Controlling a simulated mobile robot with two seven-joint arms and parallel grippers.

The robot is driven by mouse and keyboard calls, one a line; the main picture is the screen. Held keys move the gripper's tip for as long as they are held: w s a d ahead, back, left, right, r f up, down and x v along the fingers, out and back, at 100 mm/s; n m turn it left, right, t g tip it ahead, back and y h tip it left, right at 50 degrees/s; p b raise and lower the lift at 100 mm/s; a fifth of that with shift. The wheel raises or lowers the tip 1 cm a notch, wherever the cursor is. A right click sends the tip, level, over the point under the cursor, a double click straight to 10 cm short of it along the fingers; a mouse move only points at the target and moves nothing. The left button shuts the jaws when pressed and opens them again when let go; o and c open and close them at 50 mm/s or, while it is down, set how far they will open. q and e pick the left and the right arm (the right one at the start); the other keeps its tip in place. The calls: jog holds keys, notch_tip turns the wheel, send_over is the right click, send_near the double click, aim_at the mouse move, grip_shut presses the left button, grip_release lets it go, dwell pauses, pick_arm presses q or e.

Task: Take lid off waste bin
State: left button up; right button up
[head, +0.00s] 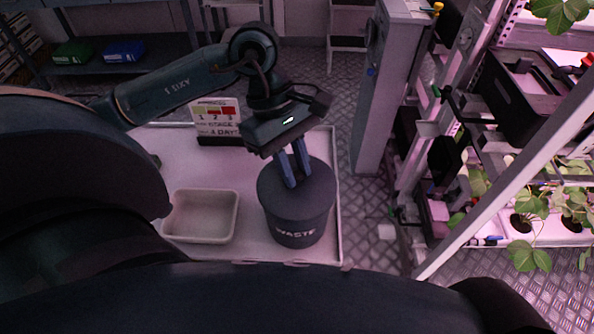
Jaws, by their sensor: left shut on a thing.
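The waste bin (297,228) is a dark round bin marked WASTE, standing upright at the right end of the white table. Its dark round lid (317,190) is on top of it, with no clear gap between lid and bin. My left gripper (291,179) reaches down from above with its two blue fingers at the middle of the lid. It is shut on the lid's grip, which the fingers hide. My right gripper is not in view.
An empty beige tray (203,238) stands left of the bin on the white table (258,243). A small sign with numbers (217,117) stands behind. A grey post (378,100) and plant racks are to the right, with bare floor between.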

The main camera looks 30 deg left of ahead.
pick_arm(q)
grip_shut()
